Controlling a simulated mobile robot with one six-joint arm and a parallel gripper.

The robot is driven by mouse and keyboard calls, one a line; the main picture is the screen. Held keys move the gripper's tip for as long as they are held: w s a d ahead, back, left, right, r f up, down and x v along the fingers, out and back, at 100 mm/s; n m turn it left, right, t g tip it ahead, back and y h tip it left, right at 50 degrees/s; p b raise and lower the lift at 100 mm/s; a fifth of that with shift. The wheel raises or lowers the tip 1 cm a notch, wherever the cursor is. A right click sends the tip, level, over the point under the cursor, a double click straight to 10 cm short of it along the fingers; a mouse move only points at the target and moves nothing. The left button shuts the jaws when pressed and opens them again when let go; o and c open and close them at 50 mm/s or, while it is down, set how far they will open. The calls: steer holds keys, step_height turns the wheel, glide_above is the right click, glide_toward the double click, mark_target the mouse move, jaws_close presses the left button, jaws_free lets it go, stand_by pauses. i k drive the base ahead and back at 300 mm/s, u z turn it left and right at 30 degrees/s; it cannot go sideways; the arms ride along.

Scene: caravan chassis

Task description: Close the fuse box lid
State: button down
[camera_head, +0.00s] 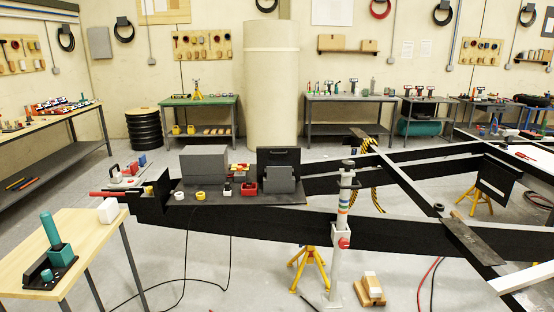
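A dark panel (279,156) stands upright on the black deck of the chassis, behind a small grey box (280,180). These look like the fuse box and its raised lid, though I cannot make out a hinge. The box's inside cannot be made out from here. A larger plain grey box (203,163) stands on the same deck to the left. My gripper is not in view.
Small red, white and yellow parts lie on the deck (214,199) between the boxes. A post (342,220) stands in front of the chassis. A wooden table (85,236) with a teal tool (52,238) is at the left front. Cables cross the floor.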

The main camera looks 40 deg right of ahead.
mark_target(265, 155)
steer(key=z, duration=0.2)
steer(key=i, duration=1.55)
steer(key=u, duration=0.25)
